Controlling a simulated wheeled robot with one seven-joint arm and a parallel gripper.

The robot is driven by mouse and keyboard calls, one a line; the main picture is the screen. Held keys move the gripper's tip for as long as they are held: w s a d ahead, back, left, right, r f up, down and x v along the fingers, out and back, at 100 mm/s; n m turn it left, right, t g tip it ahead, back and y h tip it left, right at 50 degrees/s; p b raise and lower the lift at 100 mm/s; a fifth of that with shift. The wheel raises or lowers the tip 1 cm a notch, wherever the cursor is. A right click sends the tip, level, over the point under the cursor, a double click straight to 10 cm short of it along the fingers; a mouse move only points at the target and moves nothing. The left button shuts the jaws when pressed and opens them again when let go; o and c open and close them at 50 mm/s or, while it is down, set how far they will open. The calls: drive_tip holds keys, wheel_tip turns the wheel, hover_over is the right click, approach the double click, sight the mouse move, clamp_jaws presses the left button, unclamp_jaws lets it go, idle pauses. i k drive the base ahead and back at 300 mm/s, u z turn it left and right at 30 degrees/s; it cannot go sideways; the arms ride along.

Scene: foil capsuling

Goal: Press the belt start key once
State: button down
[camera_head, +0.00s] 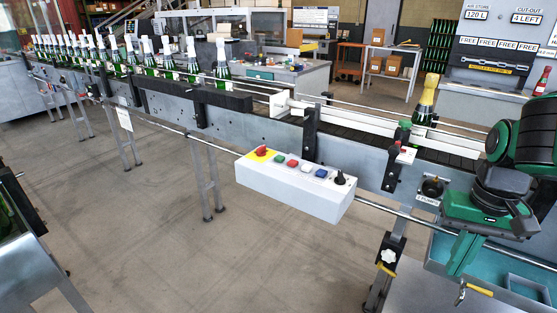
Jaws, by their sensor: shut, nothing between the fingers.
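A white control box (295,187) hangs at the front of the conveyor. Its sloped top carries a red mushroom knob (262,151) on a yellow plate, a green key (280,159), a red key (293,164), a white key (307,169), a blue key (320,174) and a black selector knob (340,178). I cannot read any labels on the keys, so which one is belt start is not marked legibly. My gripper (459,268), green and black, is at the right, pointing down. It is shut and empty, well right of the box and not touching it.
A small black switch (432,186) sits between box and gripper. Floor before the box is clear.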

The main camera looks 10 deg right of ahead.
sight(280, 158)
drive_tip(key=k, duration=0.6)
drive_tip(key=u, duration=0.8)
drive_tip(key=i, duration=1.5)
